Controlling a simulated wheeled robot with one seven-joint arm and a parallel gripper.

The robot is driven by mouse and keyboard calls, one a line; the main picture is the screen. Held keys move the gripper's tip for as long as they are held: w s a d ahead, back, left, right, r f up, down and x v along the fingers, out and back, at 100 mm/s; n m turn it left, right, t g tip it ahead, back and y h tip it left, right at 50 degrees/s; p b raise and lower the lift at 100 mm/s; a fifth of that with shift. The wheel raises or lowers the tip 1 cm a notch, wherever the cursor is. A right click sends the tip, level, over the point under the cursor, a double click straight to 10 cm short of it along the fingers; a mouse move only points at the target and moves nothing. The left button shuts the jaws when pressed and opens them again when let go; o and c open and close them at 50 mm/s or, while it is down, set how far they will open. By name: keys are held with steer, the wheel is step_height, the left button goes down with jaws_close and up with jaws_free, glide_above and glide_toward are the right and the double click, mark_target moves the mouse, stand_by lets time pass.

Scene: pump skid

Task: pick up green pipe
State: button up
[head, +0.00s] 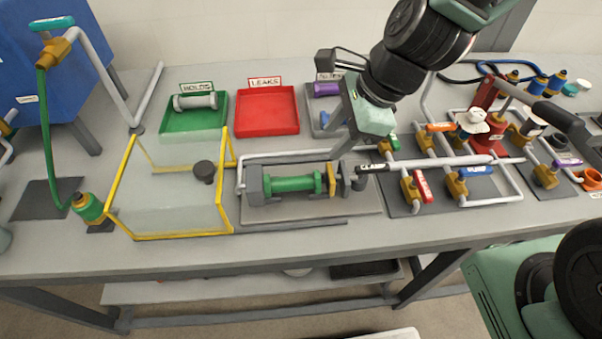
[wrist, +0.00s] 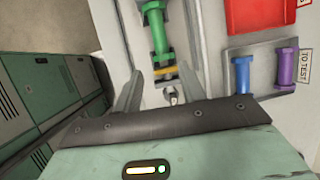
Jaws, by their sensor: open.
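The green pipe (head: 292,184) lies level in a grey clamp fixture (head: 256,186) on the bench, with a yellow-brown collar (head: 331,180) at its right end. In the wrist view the green pipe (wrist: 157,32) shows ahead of the fingers, near the top edge. My gripper (head: 338,143) is above and to the right of the pipe in the head view, pointing down and left. The pipe's far end is cut off in the wrist view.
A yellow-framed clear guard (head: 228,205) stands left of the fixture. Behind are a green HOLDS tray (head: 190,122) with a grey pipe, a red LEAKS tray (head: 267,110) and a TO TEST tray (wrist: 264,56) with blue and purple pipes. Valves and piping crowd the right.

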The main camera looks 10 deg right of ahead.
glide_toward(295, 180)
steer(key=x, duration=0.3)
steer(key=d+x, duration=0.1)
steer(key=x, duration=0.1)
steer(key=shift+a+f, duration=0.1)
steer(key=shift+f, duration=0.15)
steer(key=x, duration=0.2)
steer(key=p+x, duration=0.1)
steer(key=x, duration=0.1)
steer(key=shift+a+r, duration=0.15)
steer(key=shift+a, duration=0.3)
steer(key=shift+w+a+f, duration=0.2)
steer(key=shift+f, duration=0.35)
jaws_close()
